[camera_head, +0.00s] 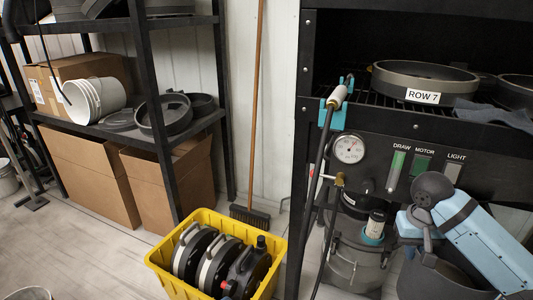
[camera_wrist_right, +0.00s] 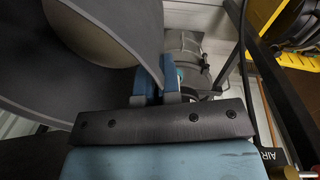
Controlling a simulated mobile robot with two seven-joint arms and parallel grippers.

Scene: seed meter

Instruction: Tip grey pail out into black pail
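The dark grey pail (camera_head: 415,278) is at the lower right of the head view, partly cut off by the frame edge. In the right wrist view the blue fingers (camera_wrist_right: 157,84) are shut on the wall of this grey pail (camera_wrist_right: 40,85), which fills the left side. A paler, beige-grey round patch shows inside it; I cannot tell whether this is contents or bottom. I cannot make out a separate black pail in either view. My left gripper is not in view.
A yellow crate (camera_head: 206,296) with several black discs stands on the floor. A shelf rack (camera_head: 158,120) and a broom (camera_head: 256,110) stand further left.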

